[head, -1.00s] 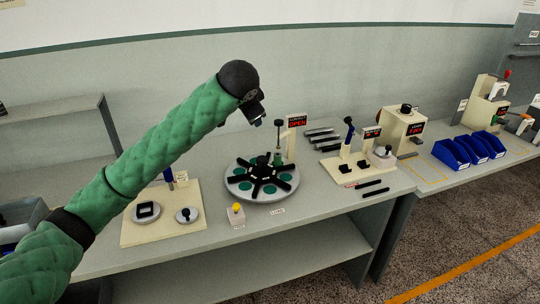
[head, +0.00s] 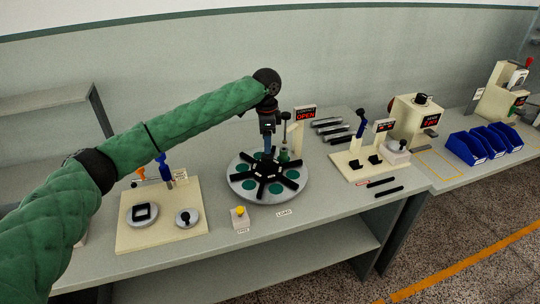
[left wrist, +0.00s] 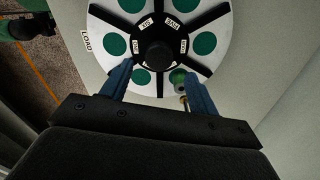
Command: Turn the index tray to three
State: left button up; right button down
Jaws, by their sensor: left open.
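The index tray (head: 240,189) is a round grey disc with green round pads and a black spoked hub. It stands on the bench in the middle of the head view. The tray also shows in the left wrist view (left wrist: 108,14), with small white labels around the hub, mostly too small to read. My left gripper (head: 268,152) points down over the back part of the tray. In the left wrist view its blue fingers (left wrist: 152,76) are apart with nothing between them, near the hub (left wrist: 158,53). Whether they touch the tray, I cannot tell. My right gripper is out of view.
A green piece with a post (head: 284,156) stands at the tray's back edge, close to my left gripper. An OPEN display (head: 306,113) is behind it. A yellow-button box (head: 239,217) is in front. A cream board (head: 160,238) is left; blue bins (head: 466,147) are far right.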

aim_at(267, 157)
pick_arm(q)
jog(key=shift+s+r, duration=0.15)
jog(key=shift+s, duration=0.05)
jog(key=shift+f, duration=0.2)
notch_tip(267, 157, down, 8)
jog(key=p, duration=0.2)
jog(key=shift+w+r+p, duration=0.15)
jog(key=shift+r+p, duration=0.05)
jog(key=shift+p, duration=0.15)
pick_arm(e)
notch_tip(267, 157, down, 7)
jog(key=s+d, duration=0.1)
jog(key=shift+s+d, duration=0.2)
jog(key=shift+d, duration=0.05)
pick_arm(q)
grip_shut()
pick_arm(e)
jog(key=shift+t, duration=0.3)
